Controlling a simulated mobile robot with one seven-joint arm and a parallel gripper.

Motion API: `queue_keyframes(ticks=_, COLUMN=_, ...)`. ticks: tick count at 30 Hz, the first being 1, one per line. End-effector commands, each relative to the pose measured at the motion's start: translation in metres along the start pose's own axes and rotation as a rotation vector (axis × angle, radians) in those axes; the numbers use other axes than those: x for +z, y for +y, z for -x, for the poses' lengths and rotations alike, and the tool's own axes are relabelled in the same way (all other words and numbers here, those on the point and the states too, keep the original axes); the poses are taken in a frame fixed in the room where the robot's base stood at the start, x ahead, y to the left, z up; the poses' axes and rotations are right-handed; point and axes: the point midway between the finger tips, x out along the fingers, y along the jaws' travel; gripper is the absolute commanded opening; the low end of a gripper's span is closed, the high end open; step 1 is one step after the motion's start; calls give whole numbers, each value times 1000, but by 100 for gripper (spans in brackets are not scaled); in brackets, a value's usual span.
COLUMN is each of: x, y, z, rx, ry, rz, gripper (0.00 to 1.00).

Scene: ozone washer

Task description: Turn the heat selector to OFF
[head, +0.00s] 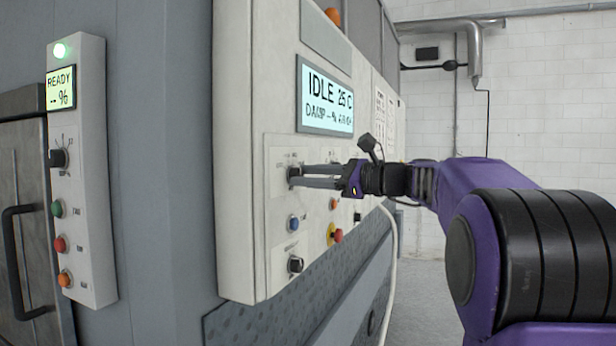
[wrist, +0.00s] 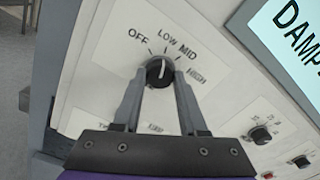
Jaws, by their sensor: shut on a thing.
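The heat selector (wrist: 160,72) is a round black knob with a white pointer line, on a pale panel marked OFF, LOW, MID and HIGH. Its pointer stands nearly straight up in the wrist view, roughly towards the LOW mark. My gripper (wrist: 161,80) is shut on the knob, with one grey finger on each side of it. In the head view my gripper (head: 298,178) reaches in from the right, and its fingers partly hide the selector (head: 294,171). The lettering is too small to read there.
A display (head: 326,97) reading IDLE 25 C is above the selector. A blue button (head: 293,223), another black knob (head: 295,264) and a red knob on yellow (head: 335,235) lie below. A separate control box (head: 88,190) with a READY screen stands at left.

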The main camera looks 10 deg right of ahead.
Motion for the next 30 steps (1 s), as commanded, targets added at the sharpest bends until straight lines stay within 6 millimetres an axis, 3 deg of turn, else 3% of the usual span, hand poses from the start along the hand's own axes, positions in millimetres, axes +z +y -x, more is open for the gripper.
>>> queue_keyframes(ticks=11, x=-1, y=1, z=0, rx=-1, ry=-2, rz=116, gripper=0)
queue_keyframes(ticks=30, x=-2, y=1, z=0, rx=-6, ry=-10, rz=590, gripper=0)
